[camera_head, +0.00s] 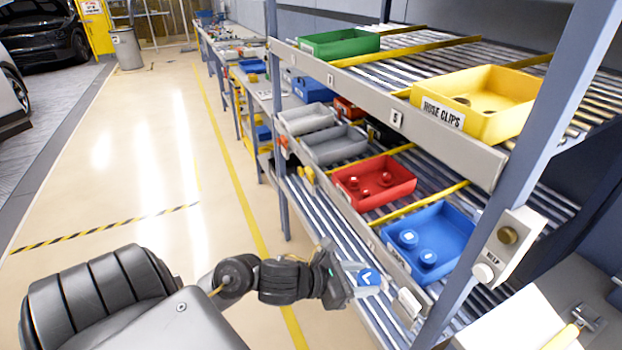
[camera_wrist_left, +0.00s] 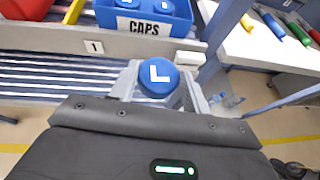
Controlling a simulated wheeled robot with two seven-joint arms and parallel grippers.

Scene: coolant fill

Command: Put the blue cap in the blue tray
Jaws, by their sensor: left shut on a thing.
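My left gripper (camera_head: 357,284) is shut on a blue cap (camera_head: 369,277) with a white L-shaped mark on its face. The cap also shows between the fingers in the left wrist view (camera_wrist_left: 158,76). The blue tray (camera_head: 464,225) sits on the lower roller shelf, and two other blue caps lie in it. In the left wrist view the tray (camera_wrist_left: 145,27) carries the label CAPS and lies beyond the held cap. The gripper is outside the shelf's front edge, to the left of the tray and lower in the head view. My right gripper is not in view.
A red tray (camera_head: 400,188) with several red parts sits beside the blue one. Grey trays (camera_head: 335,147) stand farther along. A blue-grey post (camera_head: 480,215) and a box with buttons (camera_head: 510,245) stand to the blue tray's right. The upper shelf with a yellow bin (camera_head: 515,92) overhangs.

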